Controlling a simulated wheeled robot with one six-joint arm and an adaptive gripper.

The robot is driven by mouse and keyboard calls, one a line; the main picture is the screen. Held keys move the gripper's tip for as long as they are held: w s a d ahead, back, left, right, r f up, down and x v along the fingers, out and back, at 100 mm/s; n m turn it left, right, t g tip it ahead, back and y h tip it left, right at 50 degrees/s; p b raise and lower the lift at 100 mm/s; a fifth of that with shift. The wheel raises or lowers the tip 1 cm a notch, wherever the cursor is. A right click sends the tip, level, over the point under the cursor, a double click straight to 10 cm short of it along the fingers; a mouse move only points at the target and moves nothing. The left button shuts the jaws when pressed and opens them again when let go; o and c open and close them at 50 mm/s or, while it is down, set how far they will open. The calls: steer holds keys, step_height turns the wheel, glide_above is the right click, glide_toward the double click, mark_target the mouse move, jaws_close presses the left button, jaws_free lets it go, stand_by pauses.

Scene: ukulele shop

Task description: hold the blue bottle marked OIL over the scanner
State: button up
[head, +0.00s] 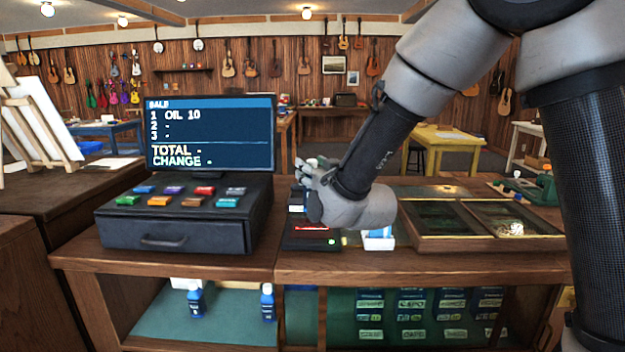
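My gripper (305,172) is above the counter, to the right of the register, mostly hidden behind my own wrist. Its fingers are small and partly covered, so I cannot tell whether they are open or shut. The dark scanner (303,242) lies on the counter just below, with a red strip and a small green light. A small white and blue shape (296,202) shows between my wrist and the scanner; I cannot tell whether it is a held bottle. Two blue bottles with white tops, one at left (195,301) and another (267,303), stand on the shelf under the counter; their labels are unreadable.
The register screen (210,134) reads "SALE, 1 OIL 10", with TOTAL and CHANGE blank. Its drawer unit (160,242) carries several coloured keys. A blue and white item (378,240) lies right of the scanner. A wooden-framed display case (480,243) fills the counter's right.

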step_height(320, 180, up, 6)
steer(key=shift+r, duration=0.1)
stand_by(0.4)
